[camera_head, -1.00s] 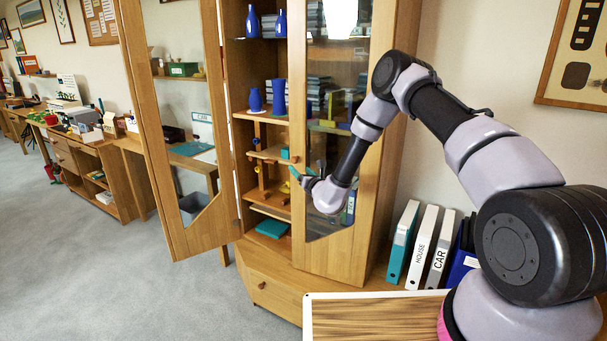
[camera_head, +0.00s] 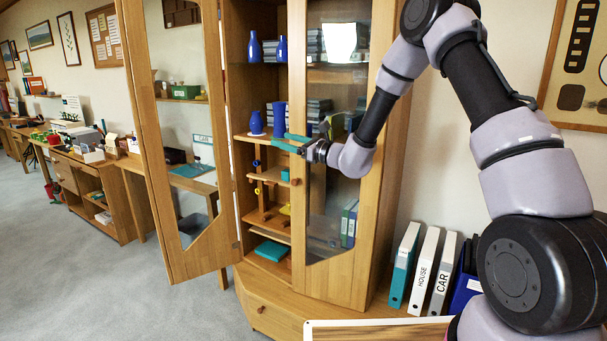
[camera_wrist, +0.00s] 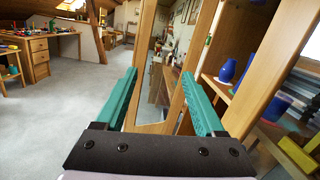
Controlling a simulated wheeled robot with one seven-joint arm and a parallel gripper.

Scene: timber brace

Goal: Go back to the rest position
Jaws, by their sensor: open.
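My gripper (camera_head: 288,143) has teal fingers and is at the front of the open wooden cabinet, before its middle shelves in the head view. In the wrist view the two fingers of my gripper (camera_wrist: 158,98) are spread wide, with nothing between them. Beyond them stands the cabinet's open left door (camera_wrist: 158,84); the same door (camera_head: 160,150) shows swung outward in the head view. My arm reaches in from the right, in front of the closed right door (camera_head: 330,270).
Shelves hold blue vases (camera_head: 280,115) and a wooden stand (camera_head: 262,215) with small coloured parts. Binders (camera_head: 422,270) stand right of the cabinet. A board with a light rim (camera_head: 380,330) lies in front. The carpet (camera_head: 90,270) at left is clear.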

